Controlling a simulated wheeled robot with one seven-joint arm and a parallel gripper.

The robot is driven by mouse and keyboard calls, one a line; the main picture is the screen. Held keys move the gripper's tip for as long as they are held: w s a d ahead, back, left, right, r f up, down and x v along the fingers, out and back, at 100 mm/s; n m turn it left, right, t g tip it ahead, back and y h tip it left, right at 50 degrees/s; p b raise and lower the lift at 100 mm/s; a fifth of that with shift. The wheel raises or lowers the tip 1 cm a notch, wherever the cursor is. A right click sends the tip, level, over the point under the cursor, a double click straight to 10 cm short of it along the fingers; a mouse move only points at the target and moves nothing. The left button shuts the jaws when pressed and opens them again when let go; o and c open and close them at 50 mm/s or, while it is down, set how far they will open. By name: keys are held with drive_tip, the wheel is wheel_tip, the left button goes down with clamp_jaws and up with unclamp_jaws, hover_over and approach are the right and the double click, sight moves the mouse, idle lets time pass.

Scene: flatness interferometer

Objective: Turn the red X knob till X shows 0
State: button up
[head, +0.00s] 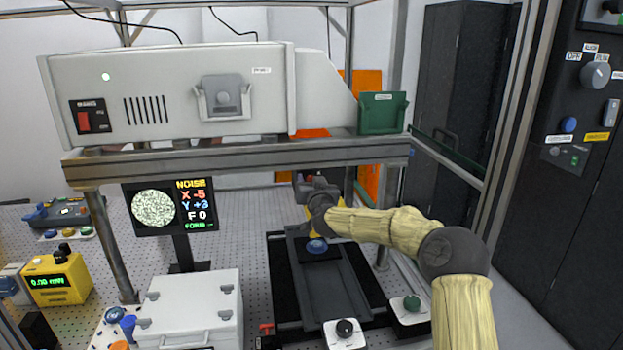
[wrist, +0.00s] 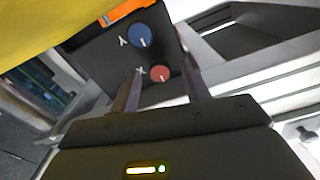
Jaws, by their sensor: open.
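The red X knob (wrist: 159,74) shows in the wrist view on a dark panel, with a white index line and the letter X beside it. My gripper (wrist: 160,88) is open, with one finger on each side of the red knob in that view. I cannot tell whether the fingers touch it. In the head view the screen (head: 170,206) reads NOISE, X -5, Y +3, F 0, beside a speckled round picture. The red knob is hidden in the head view behind my wrist and arm.
A blue Y knob (wrist: 138,36) sits close to the red knob on the same panel. A yellow part fills the upper left of the wrist view. A white case (head: 190,305) and a black knob (head: 345,328) stand in front, and a metal beam (head: 235,158) spans above.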

drive_tip(key=shift+w, duration=0.1)
drive_tip(key=c, duration=1)
drive_tip(key=shift+f+m+b, duration=0.1)
drive_tip(key=shift+m+b, duration=0.3)
drive_tip(key=shift+b, duration=0.25)
drive_tip(key=shift+f+m+b, duration=0.1)
drive_tip(key=shift+m+b, duration=0.8)
drive_tip(key=shift+b, duration=0.2)
drive_tip(key=m+b, duration=0.2)
drive_tip(key=shift+m+b, duration=0.3)
drive_tip(key=m+b, duration=0.3)
drive_tip(key=m, duration=0.1)
drive_tip(key=shift+m, duration=0.3)
drive_tip(key=shift+r, duration=0.2)
